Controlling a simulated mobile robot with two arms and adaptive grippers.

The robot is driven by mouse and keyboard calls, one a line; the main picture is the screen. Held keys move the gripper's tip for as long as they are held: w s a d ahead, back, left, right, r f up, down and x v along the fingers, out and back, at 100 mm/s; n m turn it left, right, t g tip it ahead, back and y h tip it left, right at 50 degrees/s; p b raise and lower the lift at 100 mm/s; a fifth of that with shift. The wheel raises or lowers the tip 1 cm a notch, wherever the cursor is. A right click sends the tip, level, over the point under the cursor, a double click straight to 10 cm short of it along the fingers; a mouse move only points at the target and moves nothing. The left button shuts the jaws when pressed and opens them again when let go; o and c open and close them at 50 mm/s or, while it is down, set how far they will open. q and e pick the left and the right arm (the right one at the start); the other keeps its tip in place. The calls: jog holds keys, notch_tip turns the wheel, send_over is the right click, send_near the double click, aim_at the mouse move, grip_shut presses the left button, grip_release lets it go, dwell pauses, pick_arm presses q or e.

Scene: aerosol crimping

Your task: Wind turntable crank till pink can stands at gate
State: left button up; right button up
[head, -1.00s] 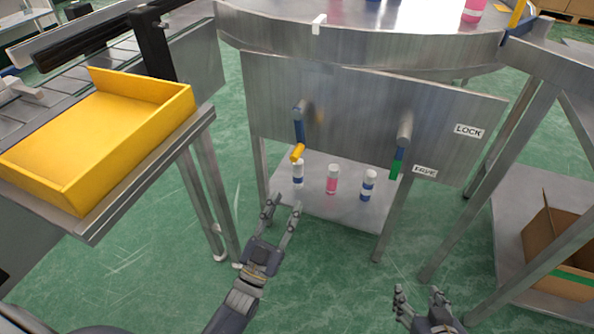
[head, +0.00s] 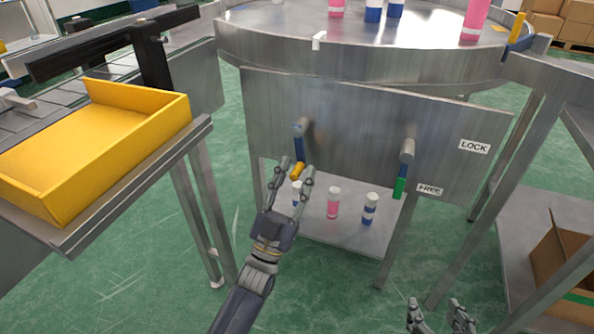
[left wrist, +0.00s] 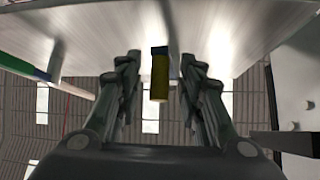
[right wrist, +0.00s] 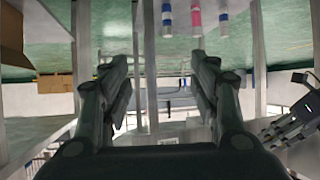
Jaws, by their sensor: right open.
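The crank (head: 299,148) on the front panel has a blue arm pointing down and a yellow handle (head: 296,171). My left gripper (head: 297,170) is open with its fingers on either side of this handle; the left wrist view shows the handle (left wrist: 159,82) between them with gaps. The turntable (head: 400,65) carries a large pink can (head: 475,18) at right and another pink can (head: 336,8) near blue-banded cans (head: 373,12), tops cut off. A blue and yellow piece (head: 519,35) at the right rim may be the gate. My right gripper (head: 440,308) is open and empty, low right.
A green-handled lever (head: 401,185) hangs down beside the FREE label (head: 429,190); the LOCK label (head: 474,146) is further right. Small cans, one pink (head: 333,204), stand on the lower shelf (head: 345,236). A yellow tray (head: 85,135) is at left, a cardboard box (head: 560,258) at right.

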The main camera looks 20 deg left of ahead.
pick_arm(q)
jog(key=shift+w+d+r, duration=0.1)
jog(key=shift+w+r, duration=0.25)
jog(key=shift+c, duration=0.2)
grip_shut()
jog(key=shift+a, duration=0.35)
jog(key=shift+o, duration=0.2)
grip_release()
jog(key=shift+d, duration=0.15)
jog(key=shift+f, duration=0.1)
jog(key=shift+s+f, duration=0.25)
jog(key=shift+f, duration=0.05)
jog(key=v, duration=1.1)
